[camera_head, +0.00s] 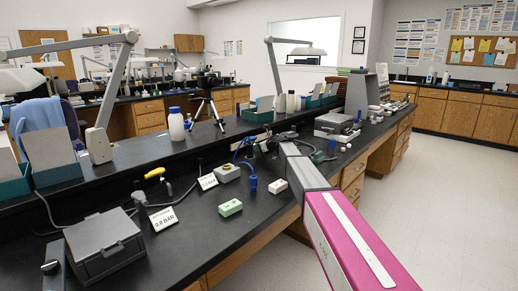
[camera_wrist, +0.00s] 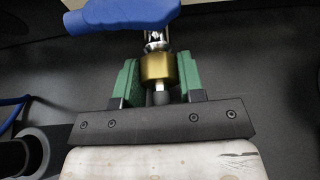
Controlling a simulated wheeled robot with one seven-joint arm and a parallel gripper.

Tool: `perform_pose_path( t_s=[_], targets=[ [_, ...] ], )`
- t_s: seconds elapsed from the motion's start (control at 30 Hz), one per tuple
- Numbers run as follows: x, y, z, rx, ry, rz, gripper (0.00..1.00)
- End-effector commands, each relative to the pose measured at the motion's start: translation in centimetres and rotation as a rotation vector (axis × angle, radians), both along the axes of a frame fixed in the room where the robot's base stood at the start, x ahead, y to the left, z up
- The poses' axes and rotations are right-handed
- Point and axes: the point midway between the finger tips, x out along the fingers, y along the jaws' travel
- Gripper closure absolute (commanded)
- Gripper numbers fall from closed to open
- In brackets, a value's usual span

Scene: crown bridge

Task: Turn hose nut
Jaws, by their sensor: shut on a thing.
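In the wrist view a brass hose nut (camera_wrist: 158,68) sits between the green pads of my gripper (camera_wrist: 157,80). The gripper is shut on the nut, one pad on each side of it. Beyond the nut is a shiny metal fitting (camera_wrist: 157,38), with a blue handle (camera_wrist: 120,14) above it that is cut off by the top edge. A pale stem with a dark end shows on the near side of the nut. In the head view my arm reaches over the bench and the nut cannot be made out.
A blue hose (camera_wrist: 13,115) and a dark round part lie at the wrist view's left.

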Motion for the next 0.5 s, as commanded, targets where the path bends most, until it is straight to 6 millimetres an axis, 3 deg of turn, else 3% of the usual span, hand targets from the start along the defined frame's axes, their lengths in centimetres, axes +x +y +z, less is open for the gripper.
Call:
perform_pose_path(
  t_s=[0.5],
  targets=[
    [0.15,-0.05,-0.08,0.303,0.389,0.001,0.88]
  ],
)
